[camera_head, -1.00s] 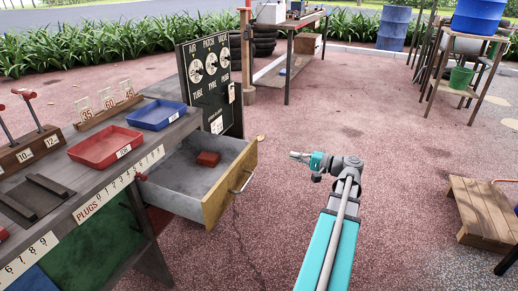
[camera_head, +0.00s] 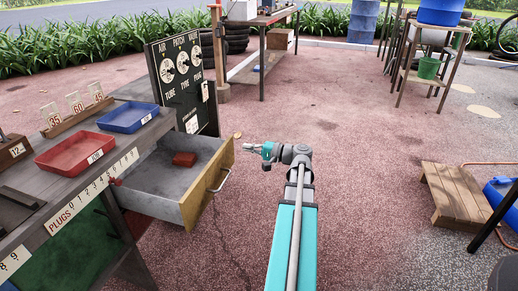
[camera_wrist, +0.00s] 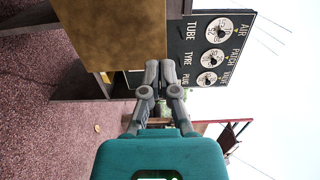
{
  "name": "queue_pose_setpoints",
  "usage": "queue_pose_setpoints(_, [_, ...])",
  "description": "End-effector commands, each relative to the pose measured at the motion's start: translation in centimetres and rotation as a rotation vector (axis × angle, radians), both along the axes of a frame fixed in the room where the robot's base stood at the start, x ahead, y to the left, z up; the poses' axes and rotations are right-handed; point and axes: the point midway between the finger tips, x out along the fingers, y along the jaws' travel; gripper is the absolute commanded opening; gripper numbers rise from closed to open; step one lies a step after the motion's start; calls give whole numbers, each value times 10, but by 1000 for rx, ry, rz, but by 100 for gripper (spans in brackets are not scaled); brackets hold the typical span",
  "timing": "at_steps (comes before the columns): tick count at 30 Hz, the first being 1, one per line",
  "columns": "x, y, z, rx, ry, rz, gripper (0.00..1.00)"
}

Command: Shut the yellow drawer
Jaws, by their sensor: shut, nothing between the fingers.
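In the wrist view, the drawer's yellow-brown front (camera_wrist: 120,35) fills the upper left. My gripper (camera_head: 247,148) is shut and empty, to the right of the drawer front and apart from it in the head view. In the wrist view, my gripper's closed fingers (camera_wrist: 160,68) point towards the dark sign board.
The bench top holds a red tray (camera_head: 75,153) and a blue tray (camera_head: 128,117). A black dial board (camera_head: 182,85) stands behind the drawer. A wooden step (camera_head: 455,195) is at the right. The paved floor between is clear.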

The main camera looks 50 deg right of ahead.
Motion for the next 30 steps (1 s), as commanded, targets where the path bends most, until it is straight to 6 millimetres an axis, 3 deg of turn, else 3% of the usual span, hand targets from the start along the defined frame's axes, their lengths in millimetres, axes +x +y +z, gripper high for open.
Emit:
queue_pose_setpoints(12, [44, 18, 0, 0, 0, 2, 0])
queue_pose_setpoints(28, [53, 22, 0, 0, 0, 1, 0])
queue_pose_setpoints(29, [55, 9, 0, 0, 0, -1, 0])
queue_pose_setpoints(30, [53, 15, 0, 0, 0, -1, 0])
